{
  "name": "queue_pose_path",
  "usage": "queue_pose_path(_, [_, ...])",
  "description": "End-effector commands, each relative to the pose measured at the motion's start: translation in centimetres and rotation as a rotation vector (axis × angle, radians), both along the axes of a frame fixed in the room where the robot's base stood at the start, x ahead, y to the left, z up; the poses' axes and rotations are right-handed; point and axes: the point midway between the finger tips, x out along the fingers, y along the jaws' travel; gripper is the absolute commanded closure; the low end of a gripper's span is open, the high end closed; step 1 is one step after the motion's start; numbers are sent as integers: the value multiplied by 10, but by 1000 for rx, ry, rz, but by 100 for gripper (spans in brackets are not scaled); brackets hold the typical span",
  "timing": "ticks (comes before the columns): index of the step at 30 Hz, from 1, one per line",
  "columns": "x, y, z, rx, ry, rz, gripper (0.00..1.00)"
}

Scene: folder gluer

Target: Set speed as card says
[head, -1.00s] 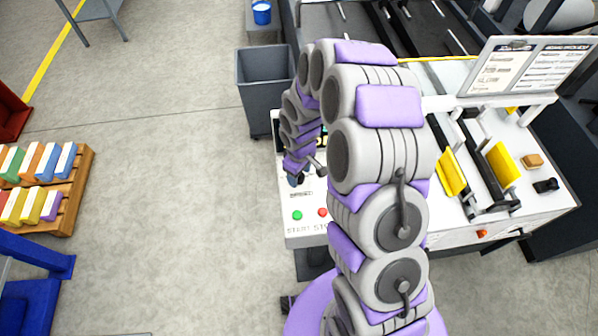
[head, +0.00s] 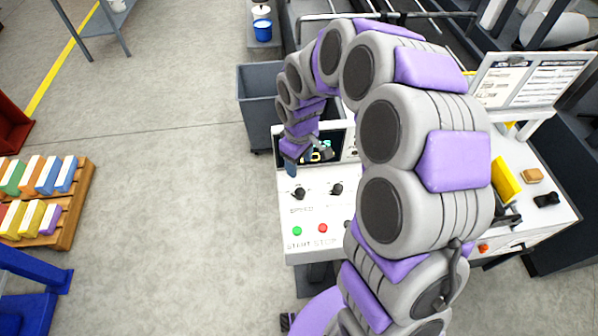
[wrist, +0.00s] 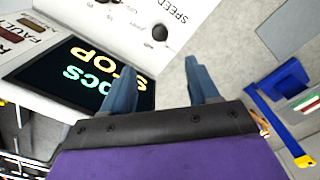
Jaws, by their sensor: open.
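The SPEED knob (head: 298,193) is a small black knob at the left of the white control panel (head: 312,212). It also shows in the wrist view (wrist: 160,32), ahead of the fingers and apart from them; I cannot tell its exact setting. My gripper (head: 291,168) has blue fingers, open and empty, beside the panel's screen, behind the knob in the head view. The two fingers stand apart in the wrist view (wrist: 164,68). The card (head: 532,80), a printed sheet on a board, is at the upper right; its text is too small to read.
A second black knob (head: 336,188) sits right of SPEED. The green START button (head: 297,231) and red STOP button (head: 322,228) are in front. The lit screen (wrist: 75,75) is partly covered by a finger. A grey bin (head: 258,95) stands behind the panel.

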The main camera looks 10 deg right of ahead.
Motion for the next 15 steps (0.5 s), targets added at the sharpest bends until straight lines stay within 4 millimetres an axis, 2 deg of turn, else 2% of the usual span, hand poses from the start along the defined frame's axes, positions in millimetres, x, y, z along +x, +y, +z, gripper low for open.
queue_pose_path(1, [1,1,9,1,-4,1,40])
queue_pose_path(6, [2,0,26,0,-3,1,40])
queue_pose_path(15, [1,0,31,0,0,1,40])
